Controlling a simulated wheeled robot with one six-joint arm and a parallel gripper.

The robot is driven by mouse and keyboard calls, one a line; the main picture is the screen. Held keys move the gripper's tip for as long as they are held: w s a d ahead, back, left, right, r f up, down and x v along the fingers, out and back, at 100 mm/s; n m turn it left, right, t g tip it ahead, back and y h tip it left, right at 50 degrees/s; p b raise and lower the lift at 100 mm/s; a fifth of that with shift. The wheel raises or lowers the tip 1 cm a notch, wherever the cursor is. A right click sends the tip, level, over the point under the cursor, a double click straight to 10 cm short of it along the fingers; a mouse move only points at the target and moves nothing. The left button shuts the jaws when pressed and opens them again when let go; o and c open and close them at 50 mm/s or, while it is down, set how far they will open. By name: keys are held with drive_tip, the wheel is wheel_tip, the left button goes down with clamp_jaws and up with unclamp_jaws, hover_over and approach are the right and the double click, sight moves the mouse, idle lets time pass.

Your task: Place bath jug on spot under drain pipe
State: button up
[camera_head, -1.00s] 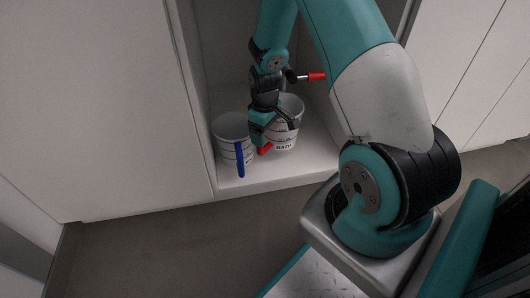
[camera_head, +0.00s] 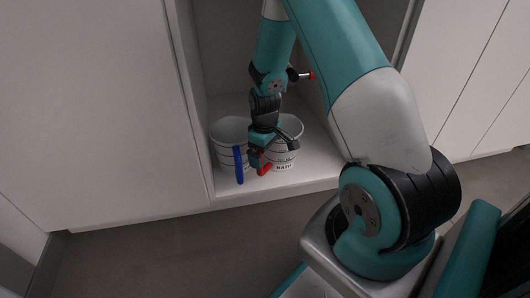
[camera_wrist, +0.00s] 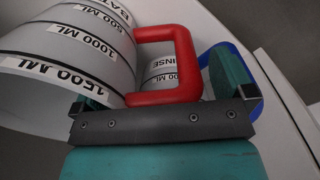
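The bath jug (camera_head: 286,157) is a white tub with a "BATH" label and a red handle. It stands near the front of the open cabinet's floor. In the wrist view, the jug (camera_wrist: 70,85) fills the left side. Its red handle (camera_wrist: 188,65) lies between my gripper's fingers. My gripper (camera_head: 261,163) is low over the cabinet floor. In the wrist view, the fingers of my gripper (camera_wrist: 162,84) are apart, with gaps beside the handle. The drain pipe and the spot under it cannot be made out; my arm hides part of the cabinet.
A white rinse jug (camera_head: 224,150) with a blue handle (camera_head: 239,166) stands just left of my gripper; its handle (camera_wrist: 222,50) is close to one finger. A red-tipped fitting (camera_head: 308,76) shows higher in the cabinet. The cabinet's left wall is near the rinse jug.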

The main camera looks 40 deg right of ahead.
drive_tip(key=r+p, duration=0.3)
drive_tip(key=r, duration=0.1)
drive_tip(key=r+p, duration=0.2)
drive_tip(key=r, duration=0.2)
drive_tip(key=r+p, duration=0.3)
drive_tip(key=r, duration=0.1)
drive_tip(key=shift+a+r+p, duration=0.2)
drive_tip(key=shift+a+p, duration=0.05)
drive_tip(key=shift+p, duration=0.1)
drive_tip(key=s+a+r+n+t+y, duration=0.1)
drive_tip(key=s+a+r, duration=0.2)
drive_tip(key=a+r, duration=0.6)
drive_tip(key=s+a+r+n+y, duration=0.1)
drive_tip(key=s+a+r+y, duration=0.15)
drive_tip(key=a+r, duration=0.7)
drive_tip(key=s+a+r+n, duration=0.1)
drive_tip(key=s+a+r, duration=0.1)
drive_tip(key=s+a, duration=0.2)
drive_tip(key=s+a+r+n+g, duration=0.1)
drive_tip(key=s+a+r, duration=0.2)
drive_tip(key=s, duration=0.7)
drive_tip(key=shift+s+a+y, duration=0.15)
drive_tip(key=shift+a+y, duration=0.2)
drive_tip(key=shift+a, duration=0.8)
